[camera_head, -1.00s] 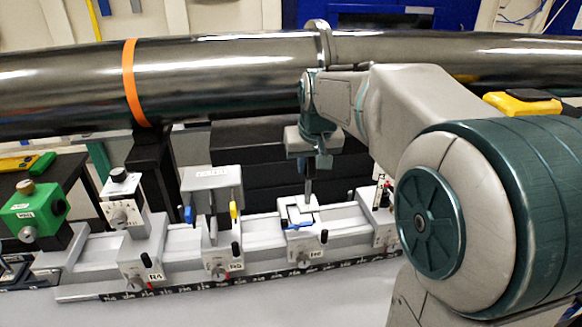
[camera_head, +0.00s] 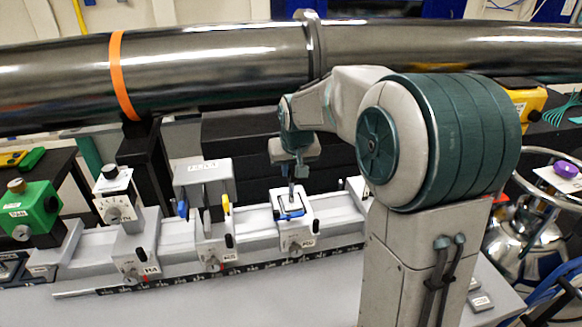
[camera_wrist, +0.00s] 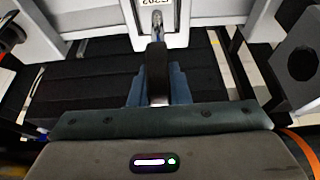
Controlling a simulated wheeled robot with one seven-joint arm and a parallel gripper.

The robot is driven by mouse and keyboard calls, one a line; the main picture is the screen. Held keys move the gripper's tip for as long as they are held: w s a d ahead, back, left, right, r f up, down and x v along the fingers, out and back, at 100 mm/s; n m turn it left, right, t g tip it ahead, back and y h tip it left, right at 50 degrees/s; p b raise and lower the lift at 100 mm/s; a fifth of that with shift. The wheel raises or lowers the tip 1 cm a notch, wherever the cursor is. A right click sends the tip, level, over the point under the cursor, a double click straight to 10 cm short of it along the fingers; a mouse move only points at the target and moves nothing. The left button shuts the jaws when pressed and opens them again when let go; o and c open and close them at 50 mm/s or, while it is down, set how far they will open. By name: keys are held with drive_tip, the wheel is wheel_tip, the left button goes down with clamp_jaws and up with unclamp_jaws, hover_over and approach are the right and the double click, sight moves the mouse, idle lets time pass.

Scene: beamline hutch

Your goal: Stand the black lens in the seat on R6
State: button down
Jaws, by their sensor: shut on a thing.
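My gripper (camera_head: 291,178) points down over the carriage R6 (camera_head: 296,241), the third labelled carriage on the grey rail. In the wrist view its blue-grey fingers (camera_wrist: 158,85) are shut on a slim black piece (camera_wrist: 156,62), which I take to be the black lens. The piece stands roughly in line with the fingers, and a shiny metal part (camera_wrist: 157,22) shows just beyond it. The seat on R6 (camera_head: 290,205) has a pale top block with a blue lever on its front. The lens's lower end and its contact with the seat cannot be made out.
Carriages R4 (camera_head: 134,258) and R5 (camera_head: 217,248) stand left on the rail, with blue and yellow levers on R5. A green box (camera_head: 28,211) is at far left. A large steel pipe (camera_head: 210,62) runs behind. Bare grey table (camera_head: 220,302) lies in front.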

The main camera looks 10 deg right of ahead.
drive_tip(key=shift+f, duration=0.15)
drive_tip(key=c, duration=1.4)
unclamp_jaws()
drive_tip(key=shift+o, duration=0.2)
drive_tip(key=shift+r, duration=0.35)
drive_tip(key=v, duration=1.1)
drive_tip(key=s+f, duration=0.5)
drive_tip(key=s, duration=0.7)
drive_tip(key=s+f+g, duration=0.1)
drive_tip(key=s+f, duration=0.5)
drive_tip(key=s, duration=0.5)
drive_tip(key=shift+s+f+b, duration=0.3)
drive_tip(key=shift+s+b, duration=0.1)
drive_tip(key=shift+b, duration=0.05)
